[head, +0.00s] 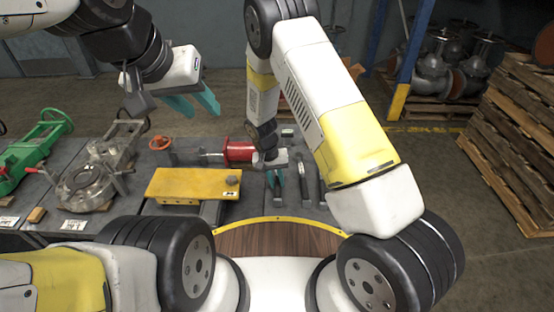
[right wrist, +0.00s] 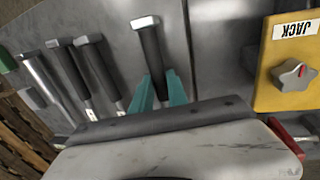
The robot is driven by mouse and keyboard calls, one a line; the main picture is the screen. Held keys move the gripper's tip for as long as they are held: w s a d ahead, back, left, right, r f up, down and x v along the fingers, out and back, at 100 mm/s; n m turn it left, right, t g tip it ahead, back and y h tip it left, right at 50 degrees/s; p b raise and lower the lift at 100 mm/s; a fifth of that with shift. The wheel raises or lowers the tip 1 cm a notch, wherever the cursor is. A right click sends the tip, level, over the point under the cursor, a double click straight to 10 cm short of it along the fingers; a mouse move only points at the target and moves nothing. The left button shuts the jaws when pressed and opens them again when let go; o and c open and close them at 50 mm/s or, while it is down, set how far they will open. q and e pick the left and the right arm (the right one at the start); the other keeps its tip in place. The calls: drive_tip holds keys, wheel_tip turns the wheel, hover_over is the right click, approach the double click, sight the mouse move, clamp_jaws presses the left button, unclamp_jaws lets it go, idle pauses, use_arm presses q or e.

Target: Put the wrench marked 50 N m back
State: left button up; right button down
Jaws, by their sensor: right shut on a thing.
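Several wrenches with dark handles and silver square ends lie side by side in the right wrist view. My right gripper (head: 275,184) has its teal fingers around the handle of one wrench (right wrist: 150,45), the one nearest the yellow jack. Three other wrenches (right wrist: 100,70) lie to the left of it, apart from the fingers. In the head view the neighbouring wrenches (head: 304,180) show just right of my right gripper. No torque marking is readable, so I cannot tell which is the 50 N m one. My left gripper (head: 194,104) hangs empty above the left of the table, its teal fingers apart.
A yellow jack (head: 190,184) labelled JACK stands on the grey table, with a red cylinder (head: 238,151) behind it. Valves (head: 90,187) and green equipment (head: 35,150) are at the left. Stacked pallets (head: 515,130) stand at the right. A yellow-edged wooden surface (head: 280,237) is in front.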

drive_tip(key=shift+f, duration=0.3)
drive_tip(key=c, duration=1.2)
unclamp_jaws()
drive_tip(key=s+d+r+t+y, duration=0.1)
drive_tip(key=s+d+r, duration=0.15)
drive_tip(key=r, duration=0.85)
drive_tip(key=s+d+r+t+y, duration=0.1)
drive_tip(key=d+r, duration=0.2)
drive_tip(key=r, duration=0.8)
drive_tip(key=s+d+r+y, duration=0.2)
drive_tip(key=r, duration=0.9)
drive_tip(key=s+d+r+t, duration=0.2)
drive_tip(key=s+d+r, duration=0.1)
drive_tip(key=s+r, duration=0.2)
drive_tip(key=s+d+r+t, duration=0.2)
drive_tip(key=s+d+r, duration=0.2)
drive_tip(key=s, duration=0.6)
drive_tip(key=shift+s+r+n, duration=0.15)
drive_tip(key=shift+r+n, duration=0.15)
drive_tip(key=shift+r, duration=0.3)
